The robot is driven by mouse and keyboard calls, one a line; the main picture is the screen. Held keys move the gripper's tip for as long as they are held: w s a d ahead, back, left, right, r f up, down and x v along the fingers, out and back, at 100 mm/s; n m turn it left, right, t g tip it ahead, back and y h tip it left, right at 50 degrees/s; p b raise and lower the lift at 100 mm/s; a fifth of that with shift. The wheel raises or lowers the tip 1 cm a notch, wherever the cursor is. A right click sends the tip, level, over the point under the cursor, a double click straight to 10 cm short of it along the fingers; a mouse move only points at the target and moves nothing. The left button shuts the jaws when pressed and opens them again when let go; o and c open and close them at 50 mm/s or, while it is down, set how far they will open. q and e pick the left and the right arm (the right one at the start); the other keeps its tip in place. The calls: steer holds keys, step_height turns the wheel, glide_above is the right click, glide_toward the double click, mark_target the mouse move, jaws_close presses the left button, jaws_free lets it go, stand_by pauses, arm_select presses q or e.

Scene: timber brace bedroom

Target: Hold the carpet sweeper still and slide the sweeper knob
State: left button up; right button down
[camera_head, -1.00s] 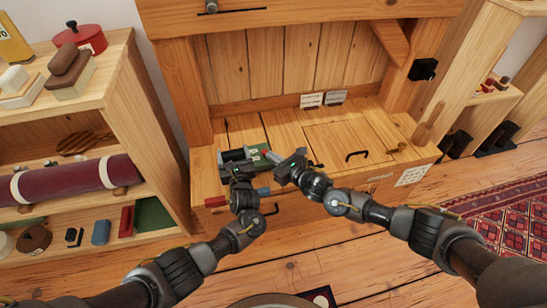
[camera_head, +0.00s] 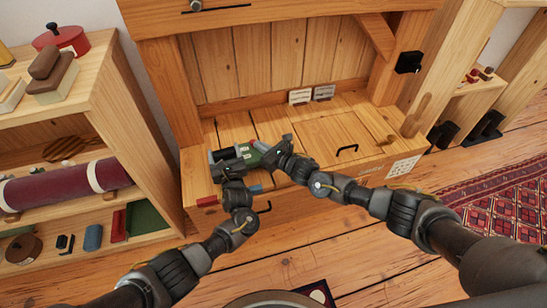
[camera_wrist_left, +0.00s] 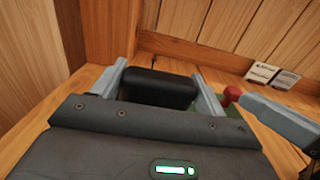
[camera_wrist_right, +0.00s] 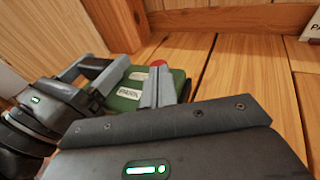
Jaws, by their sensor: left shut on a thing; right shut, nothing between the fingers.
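The carpet sweeper (camera_head: 262,147) lies on the wooden bench top; its green body with a pale label (camera_wrist_right: 130,93) shows in the right wrist view. My left gripper (camera_head: 226,160) is shut on the sweeper's black grip (camera_wrist_left: 158,88), with one finger on each side of it. The red sweeper knob (camera_wrist_right: 157,63) stands at the top of the green body and also shows in the left wrist view (camera_wrist_left: 232,93). My right gripper (camera_wrist_right: 158,85) is shut and empty, its tips right beside the knob. I cannot tell whether they touch it. The grippers hide part of the sweeper in the head view.
Two small cards (camera_head: 311,95) stand at the back. A shelf (camera_head: 75,110) stands close on the left. A timber post (camera_head: 170,90) rises behind the sweeper.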

arm_select(q)
steer(key=shift+a, duration=0.1)
arm_select(e)
steer(key=v, duration=1.3)
steer(key=shift+s+d, duration=0.15)
steer(key=shift+s, duration=0.1)
arm_select(q)
steer(key=o, duration=1.4)
steer(key=shift+o, duration=0.2)
